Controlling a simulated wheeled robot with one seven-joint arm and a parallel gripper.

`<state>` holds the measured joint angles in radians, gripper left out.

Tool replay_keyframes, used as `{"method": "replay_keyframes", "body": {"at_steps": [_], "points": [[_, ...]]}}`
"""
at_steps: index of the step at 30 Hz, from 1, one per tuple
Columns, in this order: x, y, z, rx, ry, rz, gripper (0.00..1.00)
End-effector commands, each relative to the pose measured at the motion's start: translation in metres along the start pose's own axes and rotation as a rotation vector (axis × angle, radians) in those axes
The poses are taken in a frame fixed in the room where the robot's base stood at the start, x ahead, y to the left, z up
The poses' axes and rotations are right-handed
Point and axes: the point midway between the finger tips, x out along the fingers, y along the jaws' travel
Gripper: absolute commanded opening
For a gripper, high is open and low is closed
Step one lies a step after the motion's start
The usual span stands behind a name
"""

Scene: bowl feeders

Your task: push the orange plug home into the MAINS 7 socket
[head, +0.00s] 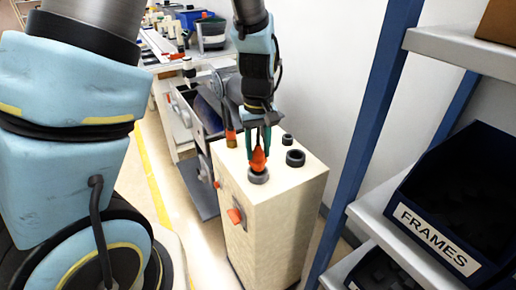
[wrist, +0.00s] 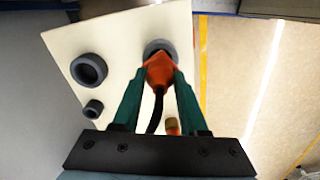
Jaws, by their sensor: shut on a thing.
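The orange plug (head: 258,160) is held between the teal fingers of my gripper (head: 259,150). It points down at a grey ring socket (head: 258,178) on top of the cream cabinet (head: 302,176). In the wrist view the plug (wrist: 158,74) sits between both fingertips of my gripper (wrist: 161,78), and a black cable trails from it. Its nose overlaps the dark socket ring (wrist: 160,46). The plug's body stands clear above the ring; I cannot tell how deep the nose is. No MAINS 7 label is readable.
A larger round socket (head: 295,158) and a smaller one (head: 287,140) share the cabinet top. An orange-and-brass piece (head: 231,138) stands near its left edge. An orange handle (head: 235,215) sticks out of the front. A shelf with a FRAMES bin (head: 436,240) stands right.

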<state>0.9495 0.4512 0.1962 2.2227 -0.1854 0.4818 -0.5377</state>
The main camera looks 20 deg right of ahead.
Motion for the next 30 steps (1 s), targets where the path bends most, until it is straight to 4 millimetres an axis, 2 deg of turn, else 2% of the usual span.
{"method": "replay_keyframes", "body": {"at_steps": [30], "points": [[0.017,0.000,0.000,0.000,0.000,0.000,0.00]]}}
